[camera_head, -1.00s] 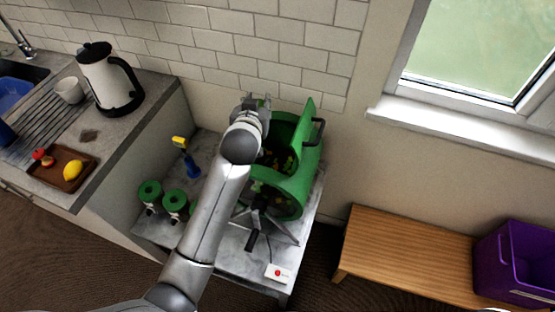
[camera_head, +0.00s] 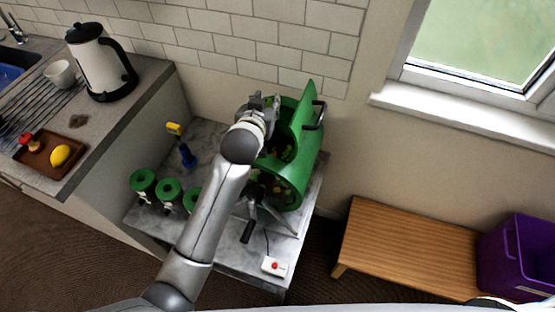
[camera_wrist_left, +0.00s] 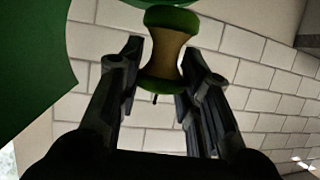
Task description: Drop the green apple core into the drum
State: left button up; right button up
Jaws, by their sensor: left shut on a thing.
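The green apple core (camera_wrist_left: 165,60), with green ends and a tan waist, is between the fingers of my left gripper (camera_wrist_left: 163,72) in the left wrist view. The gripper is shut on it. In the head view my left gripper (camera_head: 262,103) is at the upper left side of the green drum (camera_head: 293,190), by its opening; the core itself cannot be made out there. The drum lies on a stand with its hatch (camera_head: 307,105) raised and bits of scraps showing inside. A green panel (camera_wrist_left: 35,65) fills the left of the wrist view. My right gripper is out of view.
The grey table (camera_head: 205,140) holds a blue and yellow tool (camera_head: 186,153), several green-topped canisters (camera_head: 143,180) and a red-button box (camera_head: 274,266). On the counter are a kettle (camera_head: 100,65) and a brown tray (camera_head: 40,168) with a lemon.

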pick_arm(q)
jog(key=shift+r, duration=0.1)
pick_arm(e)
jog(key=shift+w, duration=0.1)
pick_arm(q)
jog(key=o, duration=1.1)
jog(key=shift+c, duration=0.2)
jog(key=shift+s, duration=0.1)
jog(key=v, duration=1.1)
jog(key=shift+s+a, duration=0.2)
jog(key=shift+s, duration=0.2)
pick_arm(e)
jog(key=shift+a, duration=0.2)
